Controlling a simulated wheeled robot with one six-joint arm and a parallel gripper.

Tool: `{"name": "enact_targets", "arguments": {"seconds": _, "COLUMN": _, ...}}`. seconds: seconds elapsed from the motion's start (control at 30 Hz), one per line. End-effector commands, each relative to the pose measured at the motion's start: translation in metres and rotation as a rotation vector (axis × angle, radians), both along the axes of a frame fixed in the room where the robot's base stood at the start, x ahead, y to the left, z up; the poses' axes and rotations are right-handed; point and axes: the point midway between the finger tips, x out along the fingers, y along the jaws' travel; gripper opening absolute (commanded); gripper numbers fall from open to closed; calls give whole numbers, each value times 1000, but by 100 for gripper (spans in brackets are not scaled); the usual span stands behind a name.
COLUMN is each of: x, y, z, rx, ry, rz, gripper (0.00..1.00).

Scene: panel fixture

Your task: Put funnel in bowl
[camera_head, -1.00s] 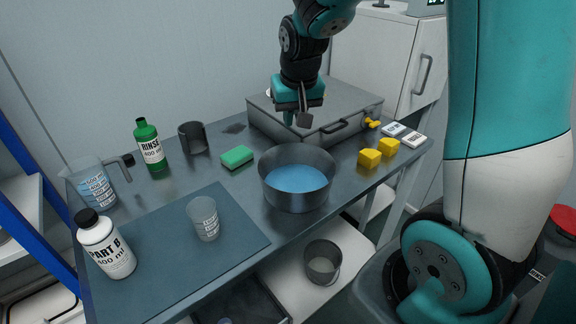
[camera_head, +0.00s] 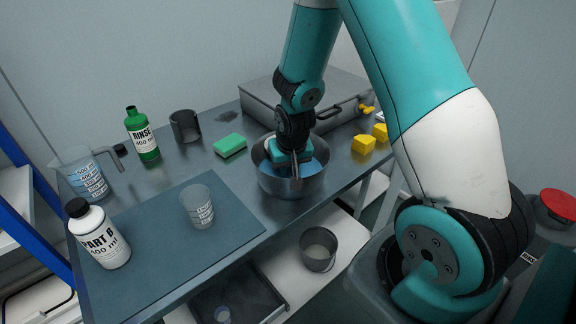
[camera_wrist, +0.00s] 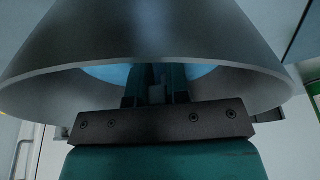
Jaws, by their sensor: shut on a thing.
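The bowl (camera_head: 268,180) is a grey metal bowl holding blue liquid, near the front edge of the table. My gripper (camera_head: 294,172) points down inside the bowl's opening. It is shut, with its grip largely hidden; the funnel cannot be made out clearly in either view, and I take it to be the thing between the jaws. In the wrist view, the bowl's grey wall (camera_wrist: 150,35) fills the upper part, and my fingers (camera_wrist: 158,88) reach past its rim, with blue behind them. The fingertips are hidden there by the wall.
A green sponge (camera_head: 230,146) lies left of the bowl, and yellow blocks (camera_head: 363,145) lie to its right. A grey case (camera_head: 262,103) stands behind it. A beaker (camera_head: 199,208) and a PART B bottle (camera_head: 98,236) stand on the mat. A bucket (camera_head: 319,248) sits on the lower shelf.

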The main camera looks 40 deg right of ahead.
Motion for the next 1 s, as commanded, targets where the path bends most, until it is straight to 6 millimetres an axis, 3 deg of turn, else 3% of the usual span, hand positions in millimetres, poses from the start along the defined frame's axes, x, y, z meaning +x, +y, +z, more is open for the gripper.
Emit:
{"name": "enact_targets", "arguments": {"seconds": 0.3, "x": 0, "y": 0, "z": -3, "rx": 0, "ry": -1, "rz": 0, "gripper": 0}}
{"name": "enact_targets", "arguments": {"seconds": 0.33, "x": 0, "y": 0, "z": -3, "rx": 0, "ry": -1, "rz": 0, "gripper": 18}}
{"name": "enact_targets", "arguments": {"seconds": 0.43, "x": 0, "y": 0, "z": -2, "rx": 0, "ry": -1, "rz": -1, "gripper": 41}}
{"name": "enact_targets", "arguments": {"seconds": 0.8, "x": 0, "y": 0, "z": 5, "rx": -1, "ry": -3, "rz": 0, "gripper": 42}}
{"name": "enact_targets", "arguments": {"seconds": 1.0, "x": -9, "y": 3, "z": 39, "rx": -1, "ry": -7, "rz": 1, "gripper": 42}}
